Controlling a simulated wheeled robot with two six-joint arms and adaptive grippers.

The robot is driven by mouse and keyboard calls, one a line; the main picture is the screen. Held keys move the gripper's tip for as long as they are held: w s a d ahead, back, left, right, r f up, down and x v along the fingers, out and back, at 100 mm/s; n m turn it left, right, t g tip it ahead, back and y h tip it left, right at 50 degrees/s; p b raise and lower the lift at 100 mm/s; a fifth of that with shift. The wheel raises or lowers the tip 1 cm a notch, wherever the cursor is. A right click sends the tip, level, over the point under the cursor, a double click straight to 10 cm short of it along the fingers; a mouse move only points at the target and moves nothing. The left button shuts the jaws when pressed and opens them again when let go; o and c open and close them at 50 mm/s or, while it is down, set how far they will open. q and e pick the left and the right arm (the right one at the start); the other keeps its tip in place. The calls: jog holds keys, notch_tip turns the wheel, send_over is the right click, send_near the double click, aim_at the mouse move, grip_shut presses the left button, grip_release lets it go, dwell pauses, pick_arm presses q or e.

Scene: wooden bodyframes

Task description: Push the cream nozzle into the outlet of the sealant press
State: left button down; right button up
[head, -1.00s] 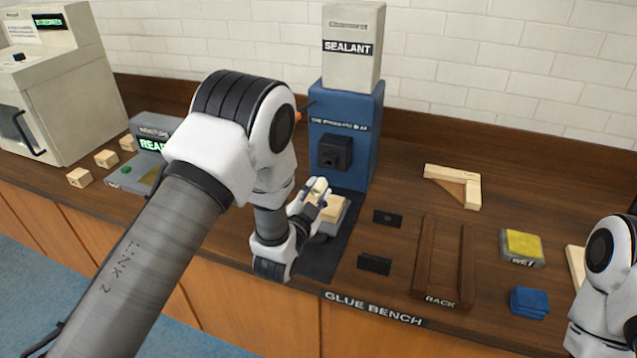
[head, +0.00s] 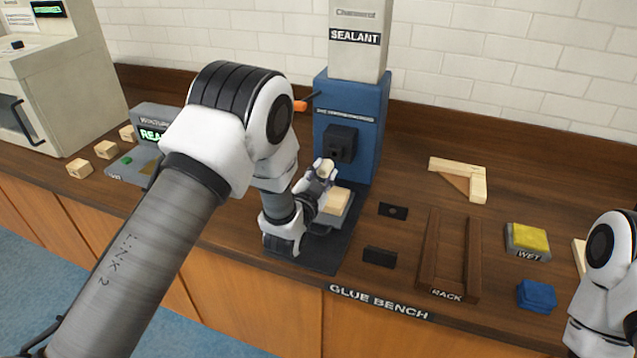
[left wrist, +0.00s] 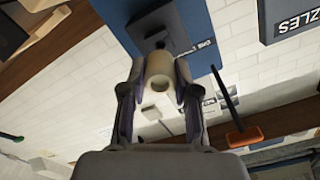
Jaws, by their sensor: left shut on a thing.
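The blue sealant press (head: 350,110) stands at the back of the bench, with a dark square outlet block (head: 340,143) on its front. My left gripper (head: 321,174) is shut on the cream nozzle (head: 325,168), just below and in front of the outlet. In the left wrist view the nozzle (left wrist: 160,72) sits between both fingers, pointing at the dark outlet (left wrist: 158,32). Its far tip overlaps the outlet there; I cannot tell whether they touch. My right arm shows at the right edge; its gripper is out of view.
A wooden block (head: 336,201) rests on the press's platform below my left gripper. An orange-tipped lever (head: 302,105) sticks out at the press's left. To the right are a rack (head: 428,262), a yellow-topped wet pad (head: 528,238) and a blue block (head: 536,295).

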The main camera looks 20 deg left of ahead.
aim_at(329, 162)
pick_arm(q)
jog(key=shift+w+d, duration=0.1)
jog(key=shift+w, duration=0.85)
jog(key=shift+b, duration=0.35)
dwell(0.4)
jog(key=shift+b, duration=0.35)
jog(key=shift+w+b, duration=0.45)
jog(key=shift+w, duration=0.85)
jog(key=c, duration=0.8)
grip_release()
jog(key=shift+o, duration=0.2)
